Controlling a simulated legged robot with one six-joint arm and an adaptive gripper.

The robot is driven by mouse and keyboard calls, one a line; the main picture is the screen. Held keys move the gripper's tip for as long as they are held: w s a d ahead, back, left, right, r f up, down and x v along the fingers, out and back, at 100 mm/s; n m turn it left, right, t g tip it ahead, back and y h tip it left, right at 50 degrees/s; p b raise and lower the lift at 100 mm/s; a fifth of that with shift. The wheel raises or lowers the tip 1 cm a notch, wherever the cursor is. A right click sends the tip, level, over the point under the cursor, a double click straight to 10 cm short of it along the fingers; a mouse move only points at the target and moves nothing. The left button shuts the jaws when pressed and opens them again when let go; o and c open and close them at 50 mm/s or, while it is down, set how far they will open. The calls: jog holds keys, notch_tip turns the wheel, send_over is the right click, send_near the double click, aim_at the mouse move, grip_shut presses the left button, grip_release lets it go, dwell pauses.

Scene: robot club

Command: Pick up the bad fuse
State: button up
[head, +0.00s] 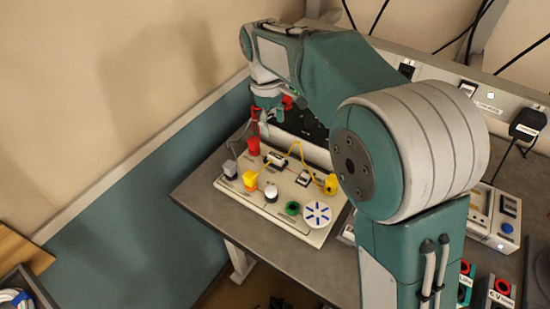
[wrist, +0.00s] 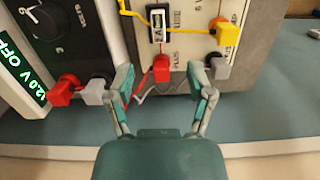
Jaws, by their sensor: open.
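My gripper (wrist: 162,80) is open and empty over the near edge of the circuit board in the wrist view. A red plug (wrist: 162,68) on the board shows between its two fingertips, with no clear contact. A small black-framed white part (wrist: 157,22) lies just beyond the red plug; it may hold the fuse, but I cannot tell whether it is bad. In the head view my gripper (head: 263,122) is above the far left part of the cream board (head: 238,190), close to the red plug (head: 253,146).
A yellow plug with a wire (wrist: 228,34) and a grey plug (wrist: 219,68) are close to the right finger. A power supply (wrist: 25,85) with red and grey plugs is at the left. In the head view, a white round part (head: 317,213) sits on the board; the bench's front left is bare.

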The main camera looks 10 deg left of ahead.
send_over(276, 155)
jog(key=f, duration=0.5)
jog(key=shift+s+a, duration=0.15)
jog(key=shift+a, duration=0.15)
jog(key=f, duration=0.6)
jog(key=shift+d+f, duration=0.1)
jog(key=shift+d, duration=0.1)
grip_shut()
